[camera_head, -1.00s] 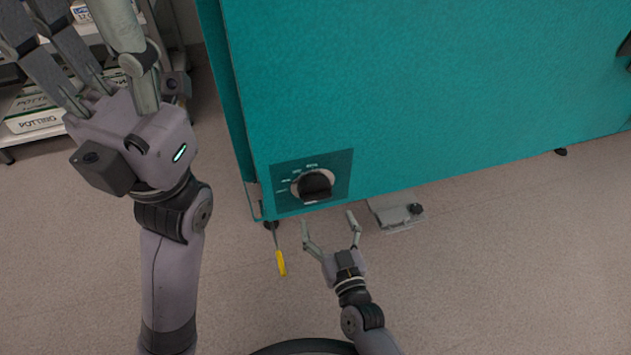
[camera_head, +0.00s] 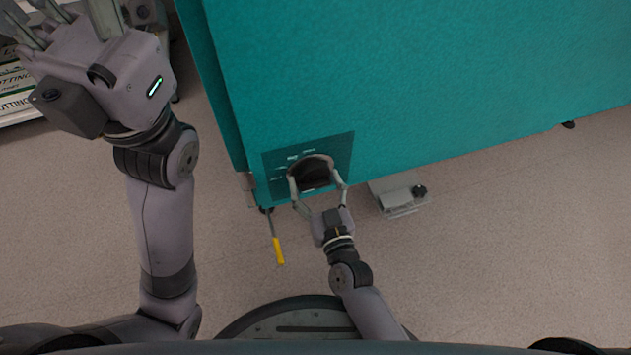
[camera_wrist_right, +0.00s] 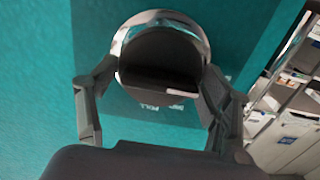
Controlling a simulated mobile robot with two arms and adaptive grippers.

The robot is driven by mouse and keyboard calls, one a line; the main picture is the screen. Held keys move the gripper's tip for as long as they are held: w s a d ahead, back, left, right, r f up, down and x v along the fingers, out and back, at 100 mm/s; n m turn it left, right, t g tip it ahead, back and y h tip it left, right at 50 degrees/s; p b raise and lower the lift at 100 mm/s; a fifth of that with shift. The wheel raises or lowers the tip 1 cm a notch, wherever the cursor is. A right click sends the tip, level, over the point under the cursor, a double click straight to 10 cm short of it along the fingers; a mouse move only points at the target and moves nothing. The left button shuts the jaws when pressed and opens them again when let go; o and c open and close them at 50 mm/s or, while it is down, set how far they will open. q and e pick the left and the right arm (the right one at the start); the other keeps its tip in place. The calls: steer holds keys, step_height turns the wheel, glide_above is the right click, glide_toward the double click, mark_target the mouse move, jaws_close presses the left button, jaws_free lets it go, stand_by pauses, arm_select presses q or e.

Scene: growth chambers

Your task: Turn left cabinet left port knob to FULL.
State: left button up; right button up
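The port knob (camera_head: 311,174) is black with a silver ring and sits on a dark label plate (camera_head: 342,150) low on the teal cabinet (camera_head: 400,80). My right gripper (camera_head: 318,183) has one finger on each side of the knob.
A yellow-handled tool (camera_head: 278,250) hangs or stands below the cabinet's left corner. A grey metal bracket (camera_head: 400,195) is under the cabinet, right of my right gripper. A shelf with potting boxes (camera_head: 15,95) stands at the left. The floor in front is mostly clear.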

steer(key=c, duration=0.7)
